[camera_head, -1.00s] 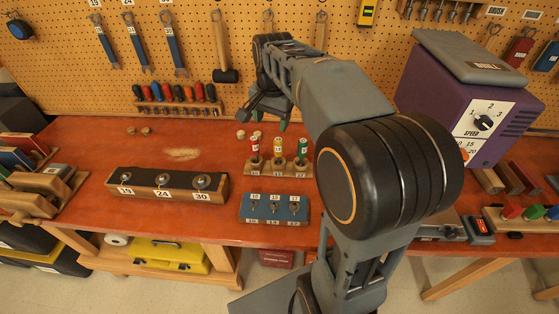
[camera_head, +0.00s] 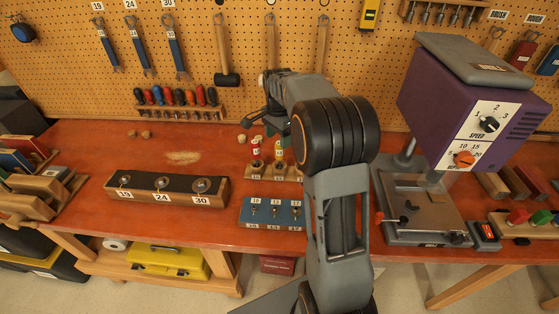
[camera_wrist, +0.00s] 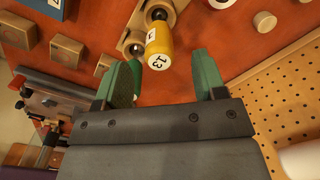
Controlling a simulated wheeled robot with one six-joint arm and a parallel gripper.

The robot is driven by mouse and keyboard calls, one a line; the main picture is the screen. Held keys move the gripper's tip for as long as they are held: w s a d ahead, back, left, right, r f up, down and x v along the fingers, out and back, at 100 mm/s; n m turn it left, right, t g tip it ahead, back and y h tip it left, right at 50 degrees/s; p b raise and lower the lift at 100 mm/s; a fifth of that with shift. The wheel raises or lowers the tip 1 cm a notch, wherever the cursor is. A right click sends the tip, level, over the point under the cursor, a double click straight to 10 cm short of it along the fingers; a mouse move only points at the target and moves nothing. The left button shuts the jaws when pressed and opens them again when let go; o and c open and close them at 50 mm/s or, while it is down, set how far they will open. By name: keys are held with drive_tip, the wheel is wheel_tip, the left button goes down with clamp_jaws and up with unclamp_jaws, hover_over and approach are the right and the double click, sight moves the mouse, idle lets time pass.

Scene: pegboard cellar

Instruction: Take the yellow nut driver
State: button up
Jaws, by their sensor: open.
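The yellow nut driver (camera_head: 279,148) stands in a small wooden stand (camera_head: 266,174) on the orange-red bench, beside the red-handled driver (camera_head: 255,148). In the wrist view its yellow handle (camera_wrist: 158,46), marked 13, points towards my gripper (camera_wrist: 165,82). My gripper's green fingers are spread, and the handle end shows between and just beyond them, apart from both. Nothing is held. In the head view my arm hides most of the gripper and the place of the green-handled driver.
A blue block (camera_head: 273,212) with small labelled pieces sits in front of the stand. A dark wooden block with three knobs (camera_head: 165,187) lies to the left. The purple drill press (camera_head: 462,95) stands right of my arm. The pegboard (camera_head: 295,50) rises behind.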

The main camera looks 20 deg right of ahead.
drive_tip(key=shift+d+f+p, duration=0.2)
drive_tip(key=shift+f+p, duration=0.4)
drive_tip(key=shift+f, duration=2.25)
clamp_jaws()
drive_tip(key=shift+r, duration=0.1)
drive_tip(key=shift+r, duration=0.45)
wheel_tip(320, 180, up, 2)
drive_tip(key=shift+r, duration=0.1)
drive_tip(key=s+r+b, duration=0.4)
drive_tip(key=s+r, duration=0.5)
drive_tip(key=s, duration=0.5)
drive_tip(key=shift+a+r, duration=0.4)
drive_tip(key=shift+a, duration=0.05)
